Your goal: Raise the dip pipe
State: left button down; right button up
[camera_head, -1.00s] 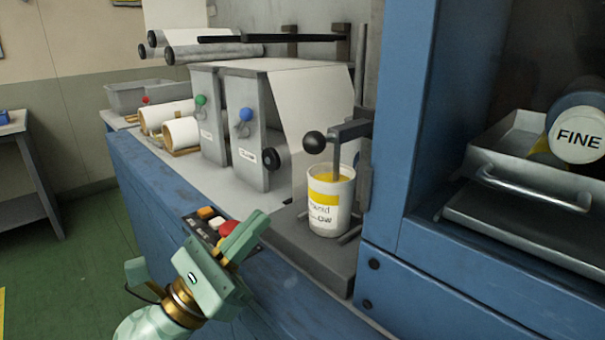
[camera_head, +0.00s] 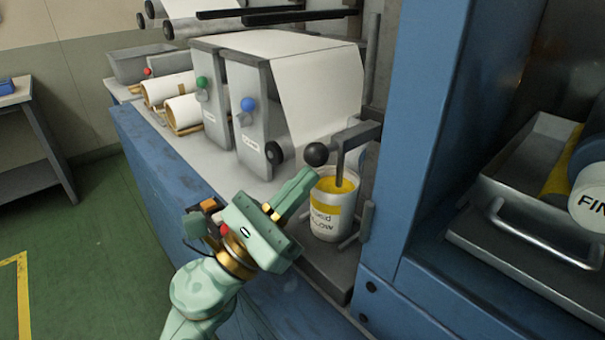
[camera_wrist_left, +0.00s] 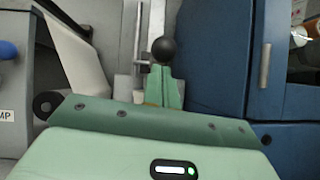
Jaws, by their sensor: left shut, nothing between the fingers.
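The dip pipe (camera_head: 339,168) is a thin grey tube hanging from a dark arm (camera_head: 358,134) with a black ball knob (camera_head: 316,154). Its lower end goes into the yellow ink in a white bucket (camera_head: 325,222) with a yellow band. My left gripper (camera_head: 308,178) is shut and empty, its fingertips just below and left of the knob in the head view. In the left wrist view, the black knob (camera_wrist_left: 164,49) shows just beyond the closed fingertips (camera_wrist_left: 163,72). I cannot tell whether they touch. My right gripper is not in view.
Grey side plates with a blue knob (camera_head: 248,104) and a green knob (camera_head: 202,82) stand left of the bucket, with a white web (camera_head: 315,90). A blue cabinet post (camera_head: 420,130) closes off the right. A metal tray (camera_head: 530,215) sits inside it.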

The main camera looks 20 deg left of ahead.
aim_at(306, 153)
pick_arm(q)
jog(key=shift+r, duration=0.1)
